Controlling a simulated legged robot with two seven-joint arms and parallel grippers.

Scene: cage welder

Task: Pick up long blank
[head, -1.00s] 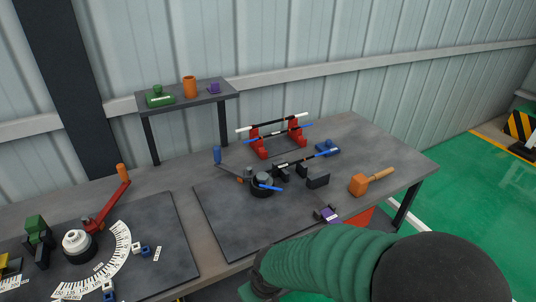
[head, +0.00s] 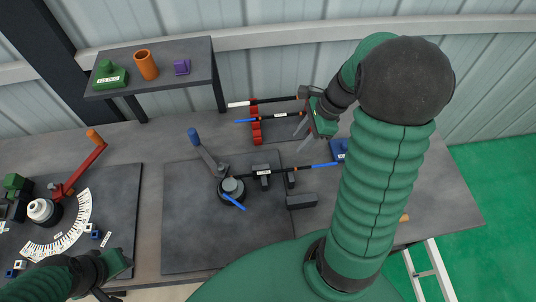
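Two rods rest on the red rack (head: 256,132). The rear one is a white-ended dark rod (head: 240,103); the front one is a blue-ended dark rod (head: 245,121). Their labels are too small to read, so I cannot tell which is the long blank. My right gripper (head: 301,137) is at the right ends of these rods, with its fingers apart and nothing seen between them. Its hand and arm hide the area behind them. My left gripper (head: 112,287) is low at the bottom left, away from the rods; its fingers are unclear.
A bending fixture (head: 232,188) with a blue-tipped rod stands on the dark mat (head: 185,240). A grey block (head: 301,201) and blue block (head: 338,149) are nearby. A raised shelf (head: 203,60) holds a green piece, an orange cup (head: 146,64) and a purple block (head: 182,67).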

